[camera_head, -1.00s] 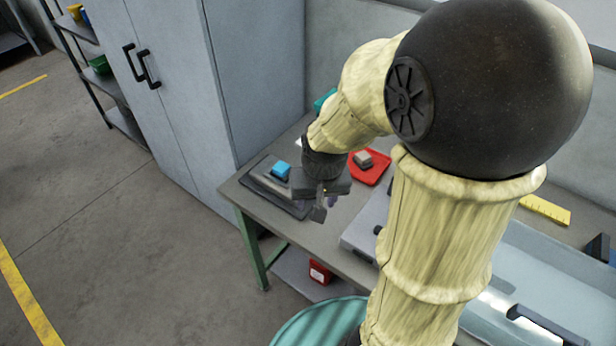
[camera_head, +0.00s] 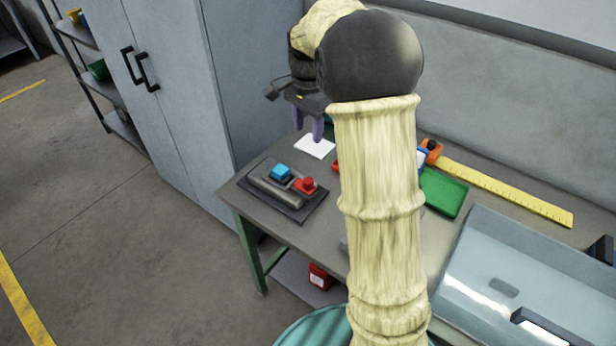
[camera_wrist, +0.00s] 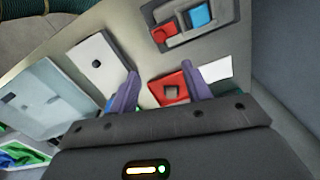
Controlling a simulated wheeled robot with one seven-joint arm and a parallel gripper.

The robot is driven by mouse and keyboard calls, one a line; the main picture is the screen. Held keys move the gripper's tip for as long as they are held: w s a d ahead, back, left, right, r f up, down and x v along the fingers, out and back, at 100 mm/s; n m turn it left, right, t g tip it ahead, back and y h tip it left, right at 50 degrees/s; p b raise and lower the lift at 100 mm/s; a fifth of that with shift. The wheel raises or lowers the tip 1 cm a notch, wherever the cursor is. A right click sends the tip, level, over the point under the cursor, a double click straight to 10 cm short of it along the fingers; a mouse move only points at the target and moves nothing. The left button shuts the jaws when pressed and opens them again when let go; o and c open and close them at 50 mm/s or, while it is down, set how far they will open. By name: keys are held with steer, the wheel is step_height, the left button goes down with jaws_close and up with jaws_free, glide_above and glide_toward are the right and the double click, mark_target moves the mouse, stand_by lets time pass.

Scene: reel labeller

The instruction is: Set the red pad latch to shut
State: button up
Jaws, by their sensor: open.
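The dark plate (camera_head: 297,208) lies at the table's near left corner. It carries a red pad (camera_head: 305,185), a blue pad (camera_head: 281,172) beside it and a grey bar. In the wrist view the red pad (camera_wrist: 165,34) and blue pad (camera_wrist: 198,16) sit near the top edge. I cannot tell the latch's setting from these views. My gripper (camera_head: 309,128) is open and empty, fingers down, behind the plate near a white sheet (camera_head: 315,146). In the wrist view its spread fingers (camera_wrist: 160,72) are clear of the plate.
A red tray (camera_wrist: 157,91) lies between the fingers in the wrist view, partly hidden by my arm in the head view. A green tray (camera_head: 444,193), yellow ruler (camera_head: 510,192) and clear-lidded case (camera_head: 490,262) are to the right. A grey cabinet (camera_head: 185,80) stands left.

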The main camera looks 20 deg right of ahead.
mark_target(308, 181)
steer(key=shift+f, duration=0.15)
step_height(308, 181, down, 17)
steer(key=shift+f+p, duration=0.1)
steer(key=shift+p, duration=0.45)
